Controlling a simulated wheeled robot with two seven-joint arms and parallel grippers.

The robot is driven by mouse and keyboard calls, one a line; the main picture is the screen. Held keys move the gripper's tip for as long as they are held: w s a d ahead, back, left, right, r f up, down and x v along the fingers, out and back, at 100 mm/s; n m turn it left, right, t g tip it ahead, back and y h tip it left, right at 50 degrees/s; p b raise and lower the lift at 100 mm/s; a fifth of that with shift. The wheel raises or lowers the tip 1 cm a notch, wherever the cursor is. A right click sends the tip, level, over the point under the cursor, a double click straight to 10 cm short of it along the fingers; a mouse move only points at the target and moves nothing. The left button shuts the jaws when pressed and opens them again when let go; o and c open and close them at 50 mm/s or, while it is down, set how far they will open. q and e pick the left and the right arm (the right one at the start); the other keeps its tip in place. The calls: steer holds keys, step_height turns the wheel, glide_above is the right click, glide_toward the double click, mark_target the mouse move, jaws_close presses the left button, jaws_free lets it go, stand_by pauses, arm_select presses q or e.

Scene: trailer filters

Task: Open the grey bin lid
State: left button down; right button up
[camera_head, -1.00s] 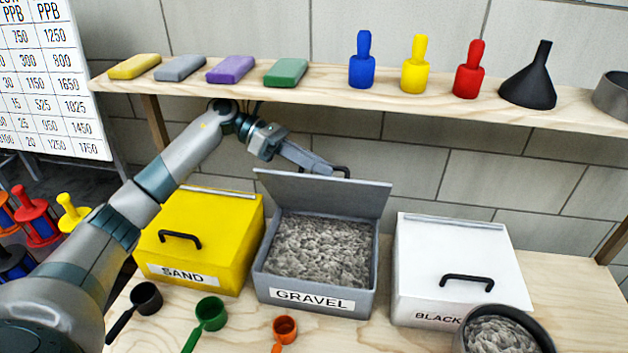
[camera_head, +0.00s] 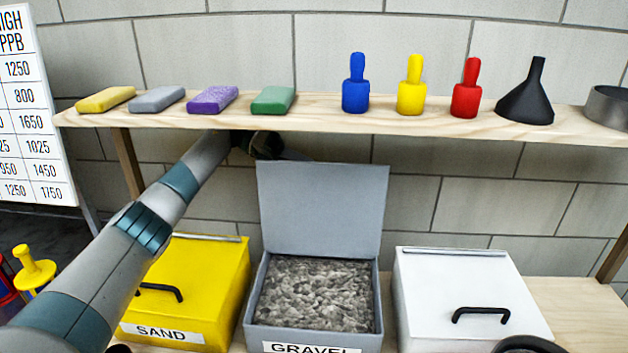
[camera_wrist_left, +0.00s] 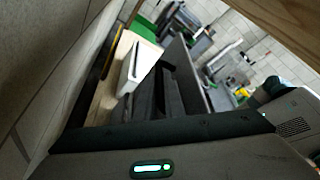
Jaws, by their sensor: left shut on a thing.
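The grey bin (camera_head: 377,290), labelled gravel, stands open in the middle with grey gravel (camera_head: 315,290) inside. Its lid (camera_head: 322,208) stands raised, about upright, at the back edge. My left arm reaches in from the left and passes behind the lid, under the shelf. The left gripper is hidden by the lid in the head view. In the left wrist view, its dark fingers (camera_wrist_left: 165,92) are shut on the lid's handle, which is hard to make out there.
A wooden shelf (camera_head: 330,112) with sponges, bottles and a black funnel (camera_head: 527,95) runs just above the lid and my left wrist. The shut yellow bin (camera_head: 205,290) is left of the grey bin, the shut white bin (camera_head: 450,280) right. A tiled wall stands behind.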

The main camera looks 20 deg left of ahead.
arm_select(q)
steer(key=shift+w+a+f+n+b, duration=0.15)
steer(key=shift+w+f+n+b, duration=0.2)
steer(key=shift+w, duration=0.25)
arm_select(e)
steer(key=shift+s+d+f+g, duration=0.35)
steer(key=shift+d+f+g, duration=0.05)
steer(key=shift+d+f, duration=0.1)
arm_select(q)
steer(key=shift+f, duration=0.1)
steer(key=c, duration=2.1)
jaws_free()
steer(key=shift+w, duration=0.1)
steer(key=shift+r, duration=0.2)
arm_select(e)
steer(key=shift+s+r, duration=0.1)
